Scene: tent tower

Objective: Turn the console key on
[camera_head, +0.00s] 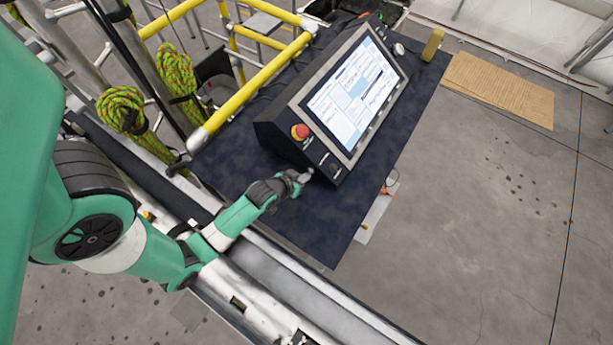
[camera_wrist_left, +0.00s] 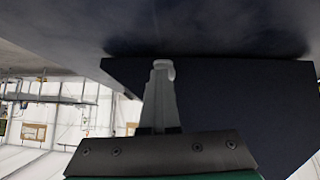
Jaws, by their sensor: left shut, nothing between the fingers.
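The console (camera_head: 290,110) is a dark box with a sloped face and a lit screen (camera_head: 352,92). It stands on a dark blue covered table. A red emergency stop button (camera_head: 300,131) is on its face at the near left. Small dark controls (camera_head: 335,168) sit on the near lower corner; the key is too small to tell apart there. My left gripper (camera_head: 306,175) is beside that near corner, fingers shut and empty. In the left wrist view the shut fingers (camera_wrist_left: 163,72) are in front of the console's dark side (camera_wrist_left: 225,105). I cannot tell whether they touch it. My right gripper is out of view.
The dark blue table cover (camera_head: 330,222) is bare in front of the console. Yellow railings (camera_head: 255,80) and green ropes (camera_head: 122,108) stand at the left. A yellow block (camera_head: 433,45) sits at the table's far end. Brown sheets (camera_head: 500,90) lie on the floor at right.

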